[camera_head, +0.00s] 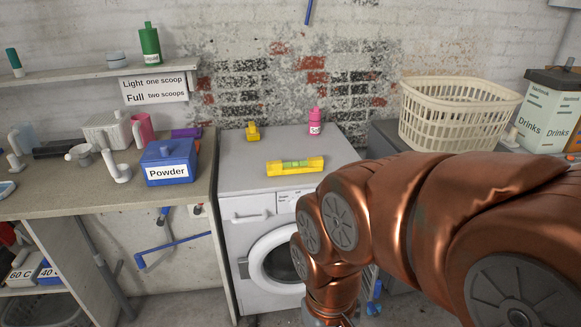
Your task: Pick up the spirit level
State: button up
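The spirit level is a yellow bar (295,165) with a green vial in its middle. It lies flat on the white top of the washing machine (240,178), near the front edge and right of the middle. My copper-coloured arm reaches in from the right and bends down in front of the machine. My gripper is out of view below the bottom edge, so its fingers cannot be seen. Nothing covers the spirit level.
A small yellow object (252,131) and a pink bottle (315,121) stand at the back of the machine top. A blue Powder box (168,163) sits on the left counter (70,195). A cream laundry basket (455,113) stands on the right. The machine's left top is clear.

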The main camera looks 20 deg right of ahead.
aim_at(312, 165)
jog(key=k, duration=0.5)
jog(key=z, duration=1.8)
jog(key=i, duration=1.55)
jog(key=u, duration=2.7)
jog(key=i, duration=0.3)
